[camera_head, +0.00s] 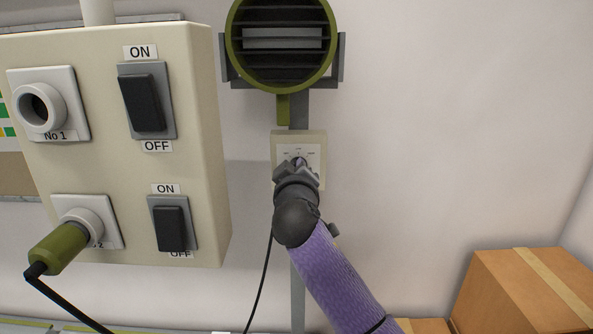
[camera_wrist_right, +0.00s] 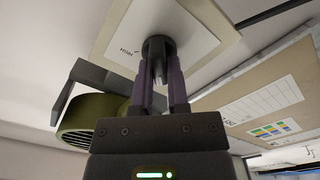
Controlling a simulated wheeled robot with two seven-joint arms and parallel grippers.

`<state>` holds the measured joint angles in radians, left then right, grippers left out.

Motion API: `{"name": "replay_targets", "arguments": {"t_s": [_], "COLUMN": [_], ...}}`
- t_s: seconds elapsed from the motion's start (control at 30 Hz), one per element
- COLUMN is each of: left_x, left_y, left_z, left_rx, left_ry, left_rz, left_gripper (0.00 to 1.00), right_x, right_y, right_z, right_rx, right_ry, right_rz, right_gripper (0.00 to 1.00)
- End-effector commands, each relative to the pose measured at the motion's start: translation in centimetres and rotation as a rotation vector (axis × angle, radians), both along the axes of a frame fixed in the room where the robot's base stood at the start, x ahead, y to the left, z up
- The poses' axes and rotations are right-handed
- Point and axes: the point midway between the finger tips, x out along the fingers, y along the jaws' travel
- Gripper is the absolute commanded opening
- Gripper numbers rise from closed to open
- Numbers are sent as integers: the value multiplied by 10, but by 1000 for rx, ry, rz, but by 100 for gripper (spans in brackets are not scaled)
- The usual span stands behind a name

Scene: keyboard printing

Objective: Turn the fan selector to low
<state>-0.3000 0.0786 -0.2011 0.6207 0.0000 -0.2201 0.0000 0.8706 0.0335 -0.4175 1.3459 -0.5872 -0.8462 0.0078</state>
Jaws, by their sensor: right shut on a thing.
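The fan selector is a small cream box (camera_head: 321,143) with a white label plate, fixed under the fan. My right gripper (camera_head: 299,167) is at the front of this box and covers its knob in the head view. In the right wrist view, the dark round knob (camera_wrist_right: 158,47) sits between the two fingers of my right gripper (camera_wrist_right: 164,80), which are shut on it. The word HIGH is readable on the plate (camera_wrist_right: 128,30) beside the knob. The knob's exact pointing direction cannot be told. My left gripper is not in view.
The green round fan (camera_head: 281,40) is above the box; it also shows in the right wrist view (camera_wrist_right: 85,122). A beige switch panel (camera_head: 208,100) with two switches and two sockets stands left. A green plug (camera_head: 58,248) is in the lower socket. A cardboard box (camera_head: 520,290) is lower right.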

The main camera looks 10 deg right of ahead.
Motion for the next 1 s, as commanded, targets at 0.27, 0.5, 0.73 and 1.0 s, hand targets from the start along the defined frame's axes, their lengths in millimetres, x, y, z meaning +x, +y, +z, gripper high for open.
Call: {"name": "replay_targets", "arguments": {"t_s": [0.27, 0.5, 0.73, 1.0], "left_x": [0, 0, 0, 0], "left_y": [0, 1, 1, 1], "left_z": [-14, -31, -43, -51], "left_rx": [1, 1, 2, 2], "left_ry": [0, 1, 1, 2], "left_rz": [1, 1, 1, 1], "left_gripper": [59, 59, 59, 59], "right_x": [0, 0, -1, -1], "right_y": [0, -1, -1, -2], "right_z": [-3, -3, -1, -1], "right_rx": [111, 304, 489, 656], "right_ry": [-21, -61, -98, -130], "right_rz": [1, 2, 1, 0], "right_gripper": [0, 0, 0, 0]}}
